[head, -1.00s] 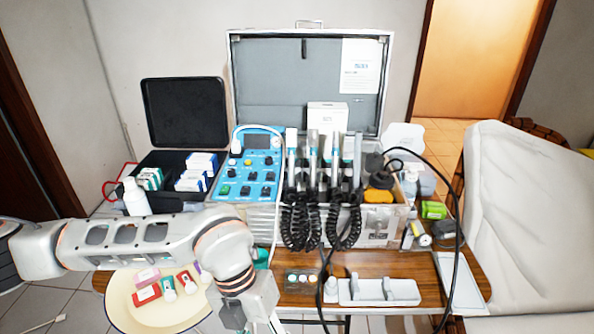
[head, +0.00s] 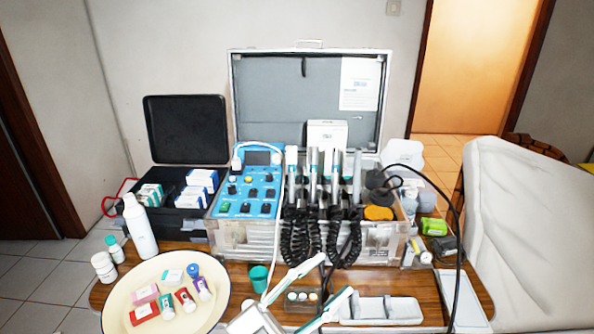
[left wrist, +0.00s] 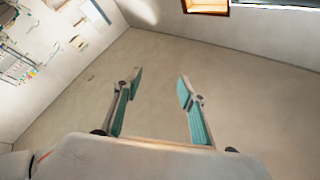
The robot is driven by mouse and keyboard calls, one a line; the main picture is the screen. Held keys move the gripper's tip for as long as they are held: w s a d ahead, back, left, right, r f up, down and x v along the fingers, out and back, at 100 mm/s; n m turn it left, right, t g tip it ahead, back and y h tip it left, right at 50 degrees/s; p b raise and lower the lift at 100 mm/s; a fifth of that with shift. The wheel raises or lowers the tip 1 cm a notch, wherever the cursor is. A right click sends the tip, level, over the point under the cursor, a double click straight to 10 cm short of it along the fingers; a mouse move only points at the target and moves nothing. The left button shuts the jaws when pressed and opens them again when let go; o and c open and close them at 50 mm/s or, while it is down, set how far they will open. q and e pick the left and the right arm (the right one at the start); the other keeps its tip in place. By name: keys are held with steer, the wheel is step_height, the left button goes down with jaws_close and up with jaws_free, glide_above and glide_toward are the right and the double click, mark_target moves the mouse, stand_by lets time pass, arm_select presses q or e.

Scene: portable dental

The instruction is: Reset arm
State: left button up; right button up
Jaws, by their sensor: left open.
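My left gripper (head: 336,275) shows at the bottom centre of the head view, its two white and teal fingers spread apart with nothing between them. It appears in front of the table's front part, near the pale tray; its height above the table is hard to tell. In the left wrist view the same fingers (left wrist: 160,86) stand wide apart, with only a bare pale surface behind them. The rest of my left arm is mostly out of the head view. My right gripper is in neither view.
A round cream tray (head: 118,294) with small boxes and tubes is at the front left. A white bottle (head: 140,226) and a green cup (head: 259,279) stand nearby. The open dental case (head: 310,88) is behind, with a black cable (head: 457,250) looping at the right.

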arm_select(q)
steer(key=w+a+f+n+t+y, duration=0.1)
steer(key=a+f+n+t+y, duration=0.1)
steer(key=a+f+n+y, duration=0.65)
steer(key=w+a+f+n+t+y, duration=0.1)
steer(key=a+f+n+t+y, duration=0.25)
steer(key=f, duration=0.75)
steer(key=s+a+f+n+g+y, duration=0.1)
steer(key=s+a+f+g+y, duration=0.1)
steer(key=s+a+f, duration=0.3)
steer(key=s+a+f+n+g+y, duration=0.1)
steer(key=s+a+f+g, duration=0.4)
steer(key=f, duration=0.7)
steer(key=s+a+y, duration=0.1)
steer(key=a, duration=0.1)
steer(key=shift+s+a+f+n+y, duration=0.2)
steer(key=shift+s+a+n+y, duration=0.1)
steer(key=shift+a+y, duration=0.1)
